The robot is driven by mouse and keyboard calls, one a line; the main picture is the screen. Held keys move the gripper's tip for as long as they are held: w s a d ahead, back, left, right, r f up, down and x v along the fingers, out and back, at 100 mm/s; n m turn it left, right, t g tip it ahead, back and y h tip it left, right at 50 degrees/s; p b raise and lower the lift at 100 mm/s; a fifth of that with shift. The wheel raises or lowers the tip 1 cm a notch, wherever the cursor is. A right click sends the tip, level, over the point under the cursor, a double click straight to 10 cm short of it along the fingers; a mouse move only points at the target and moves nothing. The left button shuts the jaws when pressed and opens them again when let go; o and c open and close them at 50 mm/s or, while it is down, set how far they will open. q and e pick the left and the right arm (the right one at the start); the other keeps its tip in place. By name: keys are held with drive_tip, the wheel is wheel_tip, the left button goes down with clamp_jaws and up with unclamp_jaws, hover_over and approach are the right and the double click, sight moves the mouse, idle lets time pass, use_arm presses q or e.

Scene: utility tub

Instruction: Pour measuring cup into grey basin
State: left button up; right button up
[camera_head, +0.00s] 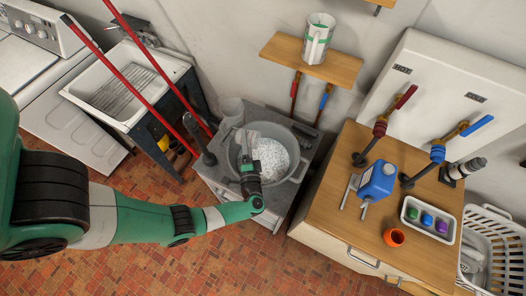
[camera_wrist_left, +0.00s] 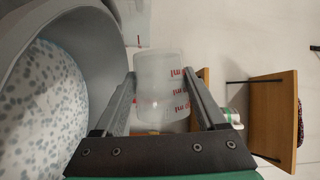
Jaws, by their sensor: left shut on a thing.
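The grey basin (camera_head: 278,184) stands on a low grey surface in the middle of the head view. White, speckled material lies in it, and its wall (camera_wrist_left: 35,30) fills the left of the left wrist view. My left gripper (camera_head: 248,147) is over the basin, its arm coming in from the left. It is shut on the clear measuring cup (camera_wrist_left: 158,75) with red markings, held between both fingers. In the head view the cup (camera_head: 251,132) is partly hidden by the gripper. Its exact tilt and contents are unclear. My right gripper is not in view.
A clear container (camera_head: 232,106) stands behind the basin, near a dark upright tool (camera_head: 199,140). A sink (camera_head: 130,85) is at left.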

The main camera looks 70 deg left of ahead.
sight(240, 142)
use_arm(q)
drive_tip(key=shift+s+a+f+n+h+b, duration=0.35)
drive_tip(key=shift+s+a+f+n+h, duration=0.2)
drive_tip(key=shift+s+a+n, duration=0.3)
wheel_tip(240, 142, down, 2)
drive_tip(key=n+h+b, duration=0.2)
drive_tip(key=b, duration=0.2)
drive_tip(key=shift+n, duration=0.25)
drive_tip(key=n+p, duration=0.1)
drive_tip(key=p, duration=0.2)
drive_tip(key=r+n+h+p, duration=0.1)
drive_tip(key=p, duration=0.3)
drive_tip(key=shift+s+a+r+t, duration=0.15)
drive_tip(key=shift+r+t, duration=0.15)
drive_tip(key=s+a+r+n+h+p, duration=0.1)
drive_tip(key=n+p, duration=0.1)
drive_tip(key=p, duration=0.2)
drive_tip(key=s+a+r+n+t+h+p, duration=0.1)
drive_tip(key=p, duration=0.4)
drive_tip(key=shift+s+a+r+n+h, duration=0.2)
drive_tip(key=shift+s+r+n+h, duration=0.05)
drive_tip(key=shift+s+n+h, duration=0.15)
drive_tip(key=shift+s+a+f+n+t, duration=0.1)
drive_tip(key=shift+f+n+t, duration=0.2)
drive_tip(key=shift+t, duration=0.1)
drive_tip(key=shift+s+a+f+n+t+h, duration=0.15)
drive_tip(key=shift+s+f+n+t+h, duration=0.15)
drive_tip(key=shift+n+h, duration=0.15)
drive_tip(key=shift+w+r, duration=0.1)
